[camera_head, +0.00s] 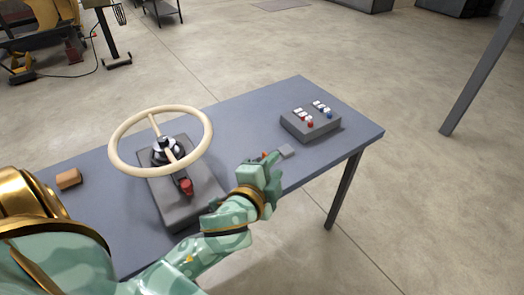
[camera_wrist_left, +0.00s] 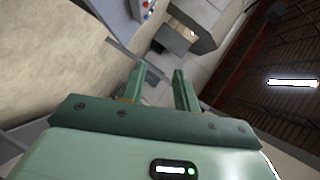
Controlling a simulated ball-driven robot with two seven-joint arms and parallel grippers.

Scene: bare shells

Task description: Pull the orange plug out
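A small orange-red bit (camera_head: 264,155) shows at the fingers of my left gripper (camera_head: 268,162) in the head view. It may be part of the orange plug, but most of it is hidden by the gripper. A small flat grey block (camera_head: 287,151) is just right of the fingertips, near the table's front edge. In the left wrist view my left gripper (camera_wrist_left: 159,82) has its two fingers apart, and I see nothing held between them. My right gripper is not in view.
The blue-grey table (camera_head: 235,112) carries a cream steering wheel (camera_head: 114,146) on a dark base with a red knob, left of my gripper. A grey switch box (camera_head: 310,125) stands at the right. An orange-brown block (camera_head: 68,179) lies far left.

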